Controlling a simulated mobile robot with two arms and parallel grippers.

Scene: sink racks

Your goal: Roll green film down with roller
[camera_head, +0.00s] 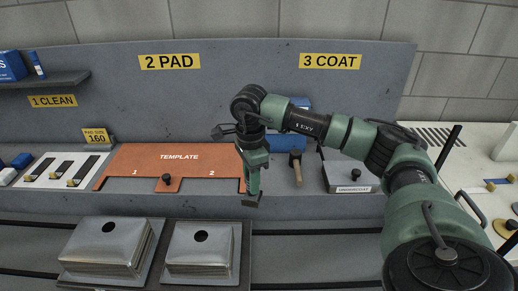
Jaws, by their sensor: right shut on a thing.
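My right gripper (253,193) hangs over the grey ledge, pointing down, at the right end of the orange template board. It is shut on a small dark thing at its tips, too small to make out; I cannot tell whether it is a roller. Two steel sink bowls, the left sink (105,247) and the right sink (200,245), lie upside down in front, each with a dark round hole. The gripper is behind and to the right of the right sink. I see no green film for certain. My left gripper is out of view.
The orange template (178,158) with a black knob lies on the ledge. A wooden-handled tool (296,166) and an undercoat box (348,177) stand to its right, partly behind my arm. A white board (62,169) with dark strips lies left. A shelf (45,80) juts out upper left.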

